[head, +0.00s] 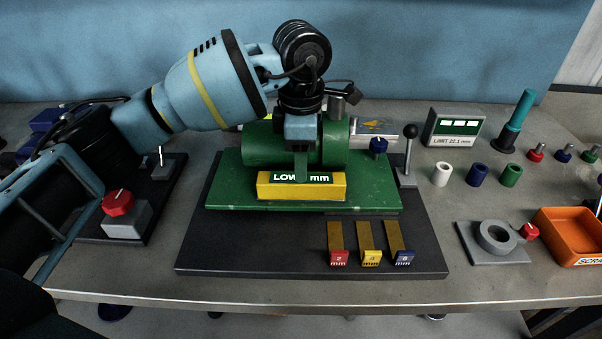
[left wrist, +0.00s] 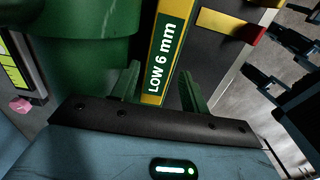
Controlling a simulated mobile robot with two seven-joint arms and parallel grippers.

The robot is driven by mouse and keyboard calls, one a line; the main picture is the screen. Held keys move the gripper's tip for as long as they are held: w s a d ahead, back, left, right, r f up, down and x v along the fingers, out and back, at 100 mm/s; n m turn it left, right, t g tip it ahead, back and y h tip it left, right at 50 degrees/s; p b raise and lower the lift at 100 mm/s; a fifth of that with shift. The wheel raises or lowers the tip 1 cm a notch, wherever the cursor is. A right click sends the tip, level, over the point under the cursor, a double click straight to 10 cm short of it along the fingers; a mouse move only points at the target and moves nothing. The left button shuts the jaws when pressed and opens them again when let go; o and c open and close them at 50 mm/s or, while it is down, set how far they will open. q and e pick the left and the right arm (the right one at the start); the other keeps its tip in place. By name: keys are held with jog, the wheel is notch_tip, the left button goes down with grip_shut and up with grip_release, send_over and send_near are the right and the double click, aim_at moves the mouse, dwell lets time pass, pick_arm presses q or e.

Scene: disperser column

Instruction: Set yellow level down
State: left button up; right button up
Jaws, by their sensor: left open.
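The yellow level (head: 330,194), a yellow bar with a green top panel, sits at the front of the green bed plate (head: 385,194), in front of the green cylinder (head: 263,145). The panel reads "LOW 6 mm" in the left wrist view (left wrist: 163,55). In the head view my gripper hides part of the text. My left gripper (head: 302,175) points down over the middle of the level. In the left wrist view its two green fingers (left wrist: 160,88) stand apart, one on each side of the level. I cannot tell whether the fingers touch it. My right gripper is not in view.
Three brass shims with red (head: 339,259), yellow (head: 371,259) and blue (head: 404,258) tags lie on the dark base in front. A black-knobbed lever (head: 410,145) stands right of the plate. A limit display (head: 456,128), small cylinders and an orange tray (head: 570,238) are further right.

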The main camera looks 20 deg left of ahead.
pick_arm(q)
notch_tip(320, 180, up, 7)
dwell(0.3)
